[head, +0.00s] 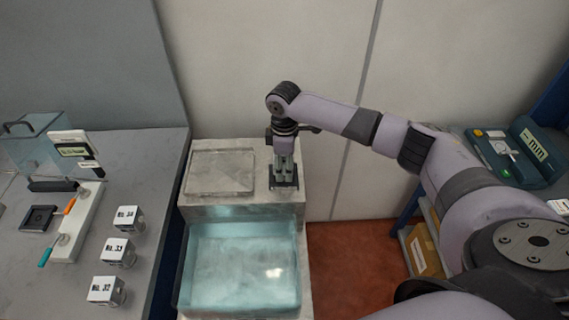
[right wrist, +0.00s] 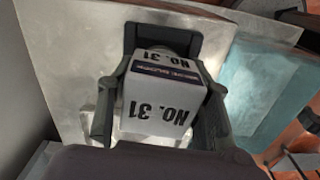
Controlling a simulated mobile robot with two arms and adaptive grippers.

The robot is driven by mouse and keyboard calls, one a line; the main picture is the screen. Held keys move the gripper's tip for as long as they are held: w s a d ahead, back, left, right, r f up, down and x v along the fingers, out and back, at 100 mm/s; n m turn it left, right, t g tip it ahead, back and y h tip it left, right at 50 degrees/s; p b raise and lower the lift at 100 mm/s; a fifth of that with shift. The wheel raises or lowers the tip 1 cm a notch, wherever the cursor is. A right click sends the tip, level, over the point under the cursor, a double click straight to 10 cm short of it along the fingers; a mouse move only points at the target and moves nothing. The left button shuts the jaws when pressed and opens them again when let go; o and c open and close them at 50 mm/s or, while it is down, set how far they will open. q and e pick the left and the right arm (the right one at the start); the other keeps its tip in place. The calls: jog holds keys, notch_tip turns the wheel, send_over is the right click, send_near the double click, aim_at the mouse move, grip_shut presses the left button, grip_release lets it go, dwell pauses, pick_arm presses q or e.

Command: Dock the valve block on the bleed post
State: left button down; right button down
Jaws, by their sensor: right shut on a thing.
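My right gripper (head: 284,174) points down over the back right part of the pale metal bench, at a small dark square base (head: 286,187). In the right wrist view, my right gripper (right wrist: 160,112) is shut on the valve block (right wrist: 158,105), a pale block marked NO. 31 with a dark label strip. The block sits between both fingers. In the head view the gripper mostly hides it. I cannot make out the bleed post, or whether the block touches anything below. My left gripper is not in view.
A clear, bluish basin (head: 240,265) lies in front of the raised ledge, with a flat metal plate (head: 221,172) left of the gripper. Blocks marked No. 34 (head: 128,219), No. 33 (head: 118,253) and No. 32 (head: 106,291) stand on the left table. A green case (head: 540,153) lies at right.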

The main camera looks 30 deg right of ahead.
jog(key=shift+f, duration=0.5)
jog(key=c, duration=1.2)
grip_release()
jog(key=shift+o, duration=0.5)
jog(key=shift+s+f, duration=0.1)
notch_tip(320, 180, up, 6)
jog(key=p, duration=0.6)
jog(key=shift+r, duration=2.6)
